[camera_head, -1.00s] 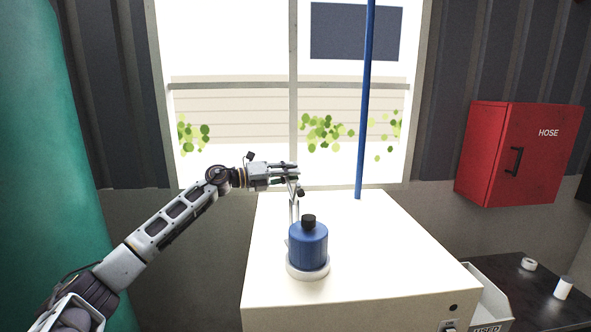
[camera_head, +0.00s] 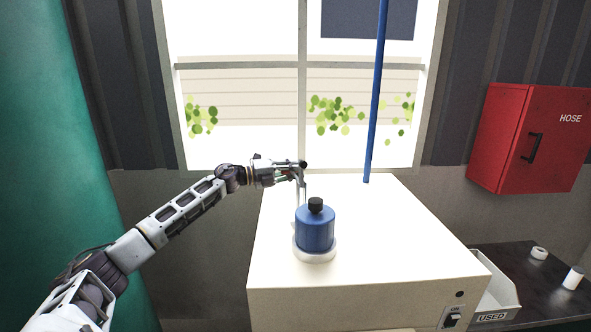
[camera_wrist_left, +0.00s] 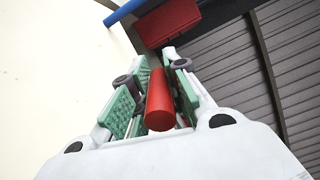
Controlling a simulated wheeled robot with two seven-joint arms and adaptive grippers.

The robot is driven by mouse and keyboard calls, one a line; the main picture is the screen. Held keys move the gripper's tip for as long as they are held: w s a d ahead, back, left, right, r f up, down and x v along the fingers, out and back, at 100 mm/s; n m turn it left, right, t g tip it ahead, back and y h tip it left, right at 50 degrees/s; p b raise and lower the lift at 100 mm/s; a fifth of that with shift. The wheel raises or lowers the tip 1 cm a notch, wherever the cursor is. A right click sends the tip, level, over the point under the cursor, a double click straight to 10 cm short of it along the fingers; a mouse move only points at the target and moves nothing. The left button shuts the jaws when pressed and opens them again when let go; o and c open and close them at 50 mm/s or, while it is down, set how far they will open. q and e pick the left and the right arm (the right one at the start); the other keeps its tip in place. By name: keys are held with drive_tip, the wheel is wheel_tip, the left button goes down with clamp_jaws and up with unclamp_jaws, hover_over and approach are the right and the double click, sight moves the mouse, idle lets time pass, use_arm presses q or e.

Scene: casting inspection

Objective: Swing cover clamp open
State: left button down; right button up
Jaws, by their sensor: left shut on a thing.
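The blue cylindrical cover (camera_head: 315,232) with a black cap stands upright on a white round base (camera_head: 316,255) on the cream cabinet top. A thin pale upright piece (camera_head: 302,188), perhaps part of the clamp, rises just behind it. My left gripper (camera_head: 296,168) reaches in from the left at the top of that piece, above and behind the cover. In the left wrist view, its green-padded fingers are shut on a red cylindrical handle (camera_wrist_left: 160,100). In the head view the fingers hide the handle. My right gripper is not in view.
The cream cabinet (camera_head: 390,245) has free room right of the cover. A vertical blue pipe (camera_head: 375,110) stands at its back edge. A red hose box (camera_head: 525,140) hangs at right. A white USED bin (camera_head: 497,300) and a dark table (camera_head: 545,285) stand lower right.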

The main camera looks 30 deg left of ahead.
use_arm(q)
drive_tip(key=shift+d+f, duration=0.1)
drive_tip(key=shift+f, duration=0.35)
drive_tip(key=c, duration=1.5)
unclamp_jaws()
drive_tip(key=shift+o, duration=0.9)
drive_tip(key=shift+r, duration=0.2)
drive_tip(key=shift+s+a, duration=0.1)
drive_tip(key=shift+a, duration=0.1)
drive_tip(key=v, duration=1.1)
drive_tip(key=shift+s+a, duration=0.2)
drive_tip(key=shift+s, duration=0.05)
